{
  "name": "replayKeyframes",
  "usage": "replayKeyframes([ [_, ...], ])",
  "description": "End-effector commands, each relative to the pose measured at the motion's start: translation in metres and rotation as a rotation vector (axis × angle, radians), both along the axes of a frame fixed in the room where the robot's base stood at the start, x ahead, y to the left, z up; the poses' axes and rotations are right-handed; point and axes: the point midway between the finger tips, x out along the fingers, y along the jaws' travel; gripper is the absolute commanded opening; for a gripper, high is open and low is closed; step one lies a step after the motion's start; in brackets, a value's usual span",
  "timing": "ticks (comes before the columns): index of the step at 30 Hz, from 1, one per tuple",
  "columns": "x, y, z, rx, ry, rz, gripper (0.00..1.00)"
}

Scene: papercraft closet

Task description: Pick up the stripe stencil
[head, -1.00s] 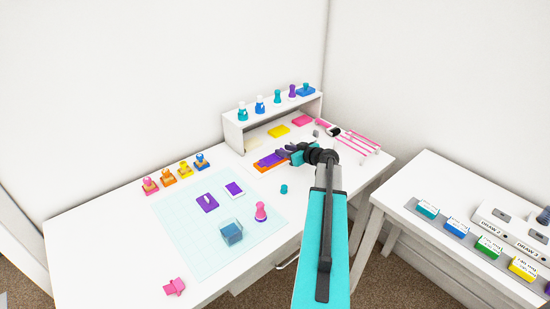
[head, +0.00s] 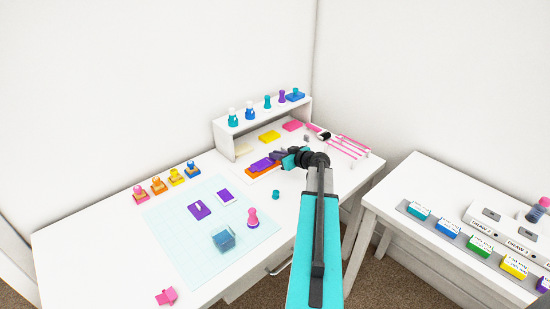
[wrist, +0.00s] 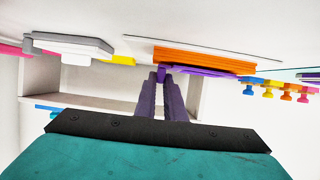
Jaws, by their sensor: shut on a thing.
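A flat purple piece (head: 262,163), which I take to be the stripe stencil, is over an orange block (head: 262,172) on the desk in front of the small shelf. I cannot make out its stripes. My gripper (head: 277,156) is shut on the near right end of this piece. In the upside-down wrist view, the dark purple fingers (wrist: 161,74) close on its edge, and the purple piece (wrist: 220,72) shows along the orange block (wrist: 205,60). Whether the two touch is unclear.
A white shelf (head: 222,142) with several stampers on top stands behind. A pink striped rack (head: 350,145) is to the right. A small teal cylinder (head: 276,194) stands nearby. A pale cutting mat (head: 190,240) with purple cards, a pink stamper and a blue cube lies to the left.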

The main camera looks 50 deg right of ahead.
Motion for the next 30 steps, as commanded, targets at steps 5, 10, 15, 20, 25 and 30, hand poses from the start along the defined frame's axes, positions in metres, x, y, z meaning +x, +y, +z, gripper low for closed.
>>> replayKeyframes([
  [5, 0.0, 0.0, 0.011, -0.003, -0.001, 0.001, 0.0],
  [10, 0.0, 0.0, 0.028, -0.003, -0.001, 0.0, 0.0],
  [15, -0.021, 0.008, 0.031, 0.0, 0.0, -0.001, 0.0],
  [20, -0.045, 0.016, 0.034, -0.001, -0.001, -0.003, 0.0],
  [25, -0.071, 0.025, 0.036, -0.001, -0.001, -0.003, 0.0],
  [30, -0.098, 0.034, 0.039, -0.001, -0.001, -0.003, 0.0],
])
